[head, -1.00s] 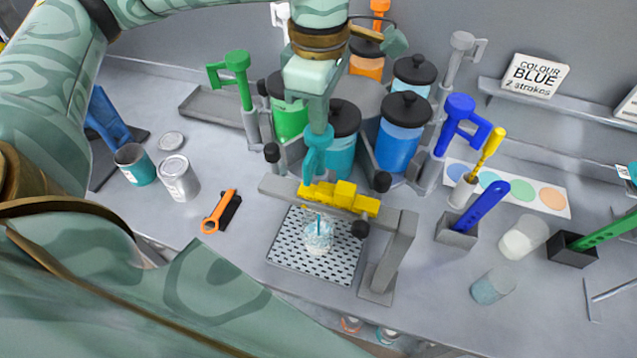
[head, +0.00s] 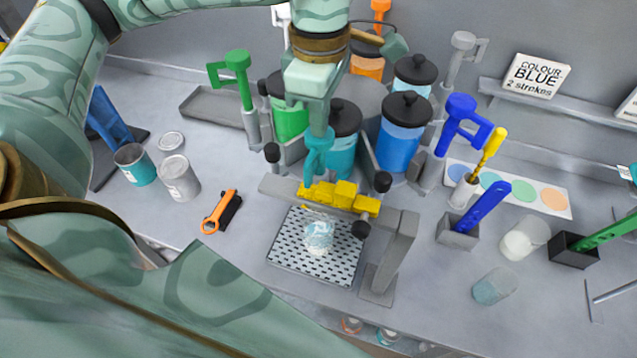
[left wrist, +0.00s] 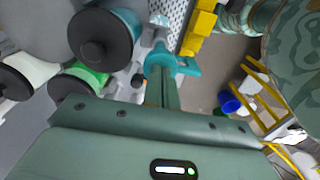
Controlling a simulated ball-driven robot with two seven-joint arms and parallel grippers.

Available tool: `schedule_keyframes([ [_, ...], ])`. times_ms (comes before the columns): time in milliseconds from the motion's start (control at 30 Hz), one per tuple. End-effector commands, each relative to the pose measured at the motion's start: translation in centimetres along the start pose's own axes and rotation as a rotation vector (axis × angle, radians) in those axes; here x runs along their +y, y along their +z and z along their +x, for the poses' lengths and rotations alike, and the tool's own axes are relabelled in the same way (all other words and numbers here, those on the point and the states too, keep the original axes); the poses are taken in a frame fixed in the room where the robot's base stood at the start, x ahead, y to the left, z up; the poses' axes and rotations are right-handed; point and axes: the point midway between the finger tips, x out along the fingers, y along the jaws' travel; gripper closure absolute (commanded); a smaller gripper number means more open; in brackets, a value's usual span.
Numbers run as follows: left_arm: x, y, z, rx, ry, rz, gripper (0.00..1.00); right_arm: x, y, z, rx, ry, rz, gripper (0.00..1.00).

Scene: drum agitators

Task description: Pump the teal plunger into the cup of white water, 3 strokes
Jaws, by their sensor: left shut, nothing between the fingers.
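The teal plunger (head: 318,152) stands at the front of the teal canister (head: 343,152), behind the yellow blocks of the frame. It also shows in the left wrist view (left wrist: 178,64). My left gripper (head: 320,127) points down at the top of the plunger, shut and empty; its fingers (left wrist: 160,82) appear to touch the plunger's handle. The cup (head: 319,237) stands upright on the perforated tray (head: 290,252) below the spout area. Its contents look pale, with a teal tint. The lower plunger is partly hidden. My right gripper is not in view.
Blue (head: 398,145) and green (head: 290,122) canisters flank the teal one. The grey frame with yellow blocks (head: 340,194) spans above the tray. An orange-handled tool (head: 221,212) lies left, near two tins.

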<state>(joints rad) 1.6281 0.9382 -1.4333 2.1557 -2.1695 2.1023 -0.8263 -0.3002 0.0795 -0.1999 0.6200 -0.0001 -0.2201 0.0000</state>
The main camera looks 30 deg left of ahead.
Motion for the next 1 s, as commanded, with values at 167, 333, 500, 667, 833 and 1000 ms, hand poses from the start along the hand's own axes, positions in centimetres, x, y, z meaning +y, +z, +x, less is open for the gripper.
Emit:
schedule_keyframes([
  [167,0.0,0.0,-1.9,0.001,-0.001,0.000,1.00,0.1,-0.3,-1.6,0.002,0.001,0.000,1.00],
  [333,0.0,0.0,-3.4,0.001,-0.001,-0.001,1.00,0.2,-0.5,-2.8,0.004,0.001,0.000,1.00],
  [500,0.0,0.0,-4.7,0.000,-0.001,-0.001,1.00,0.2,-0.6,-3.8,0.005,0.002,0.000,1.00],
  [667,0.0,0.0,-4.8,0.000,-0.001,0.000,1.00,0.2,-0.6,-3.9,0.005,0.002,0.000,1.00],
  [833,0.0,0.0,-4.7,0.000,-0.001,0.000,1.00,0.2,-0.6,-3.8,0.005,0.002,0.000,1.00],
  [1000,0.0,0.0,-4.7,0.000,0.000,0.000,1.00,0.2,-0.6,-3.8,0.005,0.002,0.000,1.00],
])
